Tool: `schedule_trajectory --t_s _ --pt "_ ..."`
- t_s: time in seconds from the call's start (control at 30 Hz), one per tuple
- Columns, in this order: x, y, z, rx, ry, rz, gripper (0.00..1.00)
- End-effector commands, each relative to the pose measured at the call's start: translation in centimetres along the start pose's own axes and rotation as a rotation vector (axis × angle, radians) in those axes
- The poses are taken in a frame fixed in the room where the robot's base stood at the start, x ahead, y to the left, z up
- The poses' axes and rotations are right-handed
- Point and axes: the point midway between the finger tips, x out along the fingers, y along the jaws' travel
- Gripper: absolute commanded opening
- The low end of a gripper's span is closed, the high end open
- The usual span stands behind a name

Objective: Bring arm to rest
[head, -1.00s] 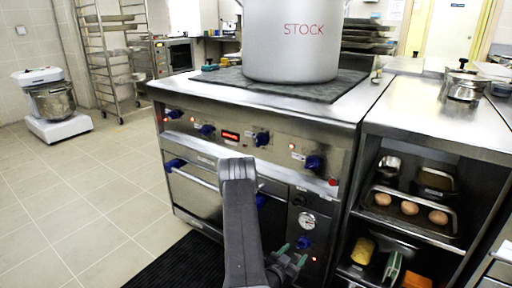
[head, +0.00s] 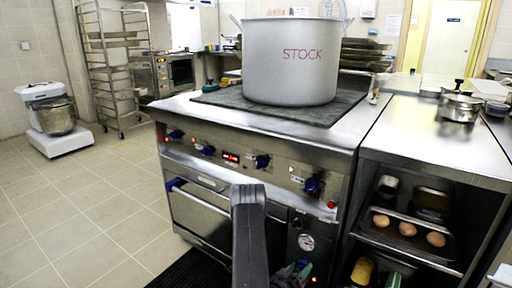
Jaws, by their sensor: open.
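My arm rises at the bottom middle of the head view, in front of the stove's oven door. My gripper (head: 293,272) is low, just right of the arm link and partly cut off by the bottom edge. Its green-tipped fingers look apart, and I see nothing held between them. It is in front of the lower right part of the stove (head: 262,160), near the round gauge.
A large grey pot marked STOCK (head: 290,62) stands on the dark stove top. To the right, a steel counter (head: 420,130) has an open shelf with a tray of eggs (head: 407,229). A mixer (head: 52,120) and rack stand left. Tiled floor at left is clear.

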Motion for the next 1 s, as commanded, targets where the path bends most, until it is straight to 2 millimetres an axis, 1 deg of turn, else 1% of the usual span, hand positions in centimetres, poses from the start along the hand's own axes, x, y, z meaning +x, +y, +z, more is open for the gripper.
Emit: schedule_trajectory --t_s 0.07,0.5,0.53,0.6,0.7,0.8,1.0 --pt "0.0 0.1 -0.2 -0.063 0.005 0.007 0.58" --pt "-0.1 0.0 -0.1 -0.424 0.03 0.044 0.58" --pt "-0.3 -0.1 0.0 -0.441 0.032 0.045 0.58" --pt "-1.8 -0.3 0.0 -0.436 0.033 0.042 0.58" --pt "-3.3 -0.3 0.1 -0.435 0.032 0.042 0.58" --pt "-4.4 -0.3 0.2 -0.432 0.033 0.043 0.58" --pt "-5.3 -0.3 0.3 -0.431 0.032 0.045 0.58"
